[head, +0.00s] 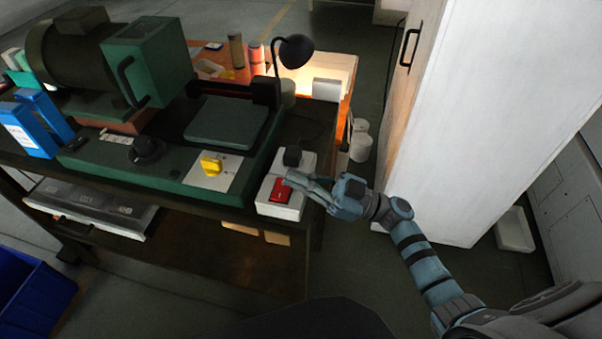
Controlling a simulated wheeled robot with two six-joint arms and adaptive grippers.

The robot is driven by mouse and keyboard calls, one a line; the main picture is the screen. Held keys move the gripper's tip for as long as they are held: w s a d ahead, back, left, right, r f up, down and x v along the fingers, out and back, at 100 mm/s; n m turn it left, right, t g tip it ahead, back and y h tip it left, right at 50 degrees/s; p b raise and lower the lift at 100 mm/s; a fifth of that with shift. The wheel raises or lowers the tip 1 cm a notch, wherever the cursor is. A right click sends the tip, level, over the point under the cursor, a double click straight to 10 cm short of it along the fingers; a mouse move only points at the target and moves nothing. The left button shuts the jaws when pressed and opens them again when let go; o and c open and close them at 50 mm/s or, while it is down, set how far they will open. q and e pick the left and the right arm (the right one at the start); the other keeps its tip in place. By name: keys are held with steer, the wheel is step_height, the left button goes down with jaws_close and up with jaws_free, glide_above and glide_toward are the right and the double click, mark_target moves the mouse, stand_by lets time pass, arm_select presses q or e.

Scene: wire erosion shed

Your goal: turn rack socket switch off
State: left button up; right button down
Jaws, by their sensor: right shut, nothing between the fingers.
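The rack socket is a white block (290,211) at the right front corner of the dark bench, with a red rocker switch (281,191) on its near part and a black plug (292,156) on its far part. My right gripper (290,178) is shut and empty, with its fingertips at the right far edge of the red switch. I cannot tell whether the fingertips touch the switch or hover just above it. They hide part of the switch, and its on or off position is not clear. My left gripper is not in view.
A green machine (140,62) with a yellow knob (211,165) stands left of the socket. A black desk lamp (294,52) rises behind. A white cabinet (480,110) stands to the right. Blue binders (32,128) and a blue crate (30,295) are at the left.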

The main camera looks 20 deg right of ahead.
steer(key=shift+f+m, duration=0.15)
steer(key=shift+m, duration=0.15)
steer(key=r+p, duration=0.4)
steer(key=p, duration=0.1)
steer(key=shift+w+d+r, duration=0.1)
steer(key=shift+d+r, duration=0.2)
steer(key=shift+r, duration=0.05)
steer(key=b+v, duration=0.3)
steer(key=v, duration=0.7)
steer(key=shift+s+a+f, duration=0.2)
steer(key=shift+a+f, duration=0.15)
steer(key=shift+f, duration=0.05)
